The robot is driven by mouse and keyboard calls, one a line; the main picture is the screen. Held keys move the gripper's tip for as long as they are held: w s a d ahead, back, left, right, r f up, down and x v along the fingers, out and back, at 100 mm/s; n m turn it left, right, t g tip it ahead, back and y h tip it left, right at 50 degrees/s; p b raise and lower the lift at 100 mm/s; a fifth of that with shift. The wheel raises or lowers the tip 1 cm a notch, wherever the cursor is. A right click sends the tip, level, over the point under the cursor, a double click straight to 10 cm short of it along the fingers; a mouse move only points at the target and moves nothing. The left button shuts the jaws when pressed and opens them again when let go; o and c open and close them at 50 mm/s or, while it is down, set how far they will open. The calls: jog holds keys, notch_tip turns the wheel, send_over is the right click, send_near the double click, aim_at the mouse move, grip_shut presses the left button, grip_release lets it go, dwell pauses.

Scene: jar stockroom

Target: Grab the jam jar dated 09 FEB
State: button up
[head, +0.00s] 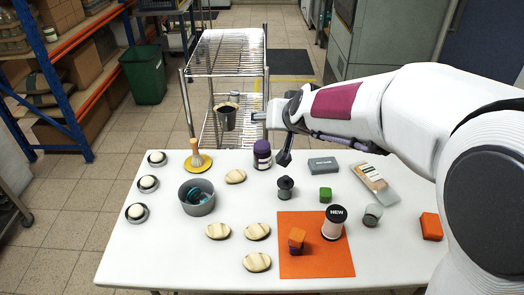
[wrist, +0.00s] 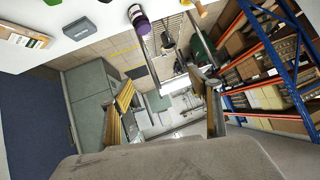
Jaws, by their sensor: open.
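A jar with a purple lid and a pale label (head: 262,160) stands upright near the far edge of the table. It also shows upside down at the top of the wrist view (wrist: 139,20). Its label is too small to read, and I see no readable 09 FEB date on any jar. My gripper (head: 273,137) is over the table's far edge, just above and right of the purple-lidded jar in the head view, apart from it. In the wrist view its two fingers (wrist: 167,108) are spread wide with nothing between them.
On the white table (head: 150,250) stand a dark-topped jar (head: 285,189), a jar marked NEW (head: 333,229) on an orange mat (head: 300,267), a grey pot (head: 197,207) and a small clear jar (head: 372,215). A wire cart (head: 228,55) stands behind. The table's left front is clear.

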jog(key=w+a+f+t, duration=0.1)
jog(key=w+a+f, duration=0.2)
jog(key=w+f, duration=0.35)
jog(key=m+t+h, duration=0.2)
jog(key=h, duration=0.2)
send_over(260, 151)
jog(key=s+a, duration=0.1)
jog(key=s, duration=0.4)
notch_tip(260, 151, down, 13)
jog(key=shift+m+h, duration=0.4)
jog(key=shift+h, duration=0.5)
jog(key=f, duration=0.8)
jog(key=shift+w+a+f, duration=0.1)
jog(key=shift+w, duration=0.2)
jog(key=shift+x, duration=1.3)
jog(key=shift+w, duration=0.2)
